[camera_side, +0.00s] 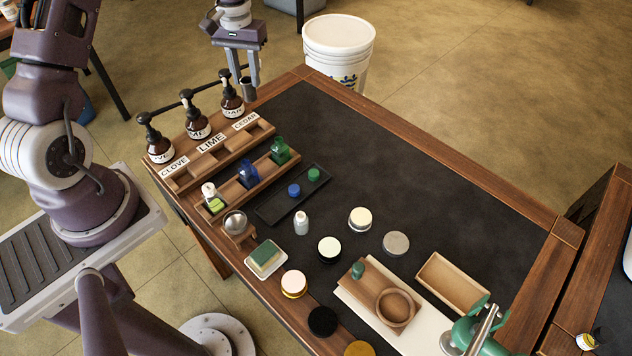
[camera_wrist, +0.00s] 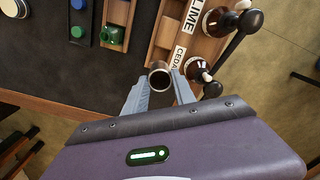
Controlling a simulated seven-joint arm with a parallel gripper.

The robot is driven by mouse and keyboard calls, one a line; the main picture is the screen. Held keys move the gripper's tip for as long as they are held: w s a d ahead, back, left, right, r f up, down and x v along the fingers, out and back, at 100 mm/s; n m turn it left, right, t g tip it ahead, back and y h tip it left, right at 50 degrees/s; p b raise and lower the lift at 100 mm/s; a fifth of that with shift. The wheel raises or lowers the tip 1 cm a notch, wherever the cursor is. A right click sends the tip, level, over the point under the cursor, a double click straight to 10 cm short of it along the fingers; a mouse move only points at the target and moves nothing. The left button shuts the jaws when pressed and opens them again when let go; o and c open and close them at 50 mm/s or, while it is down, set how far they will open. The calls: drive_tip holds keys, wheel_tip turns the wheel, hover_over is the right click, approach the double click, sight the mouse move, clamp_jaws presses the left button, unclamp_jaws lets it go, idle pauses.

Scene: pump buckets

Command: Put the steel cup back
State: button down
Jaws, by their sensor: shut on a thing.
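The steel cup (camera_side: 248,90) is a small dark grey metal cup, held upright between my fingertips beside the CEDAR pump bottle (camera_side: 231,106). In the wrist view the cup (camera_wrist: 160,76) shows its round mouth, with a dark inside; I cannot tell its contents. My gripper (camera_side: 253,80) is shut on the cup, above the back left corner of the table. The bottle's black pump head is close to the cup.
The LIME (camera_side: 196,127) and CLOVE (camera_side: 158,150) pump bottles stand left of CEDAR. Small blue (camera_side: 248,175) and green (camera_side: 280,152) bottles stand in a lower rack. A silvery round piece sits on a wooden holder (camera_side: 238,237). A white bucket (camera_side: 338,50) stands behind. The dark mat's right part is clear.

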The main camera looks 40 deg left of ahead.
drive_tip(key=s+d+r+m, duration=0.15)
drive_tip(key=d+m, duration=0.25)
drive_tip(key=d, duration=1.1)
drive_tip(key=s+d+r+m, duration=0.15)
drive_tip(key=d+m, duration=0.35)
drive_tip(key=d, duration=0.9)
drive_tip(key=f, duration=1)
drive_tip(key=d+f, duration=0.1)
drive_tip(key=f, duration=0.4)
drive_tip(key=shift+w, duration=0.25)
drive_tip(key=shift+f, duration=0.15)
drive_tip(key=c, duration=1)
unclamp_jaws()
drive_tip(key=shift+c, duration=0.2)
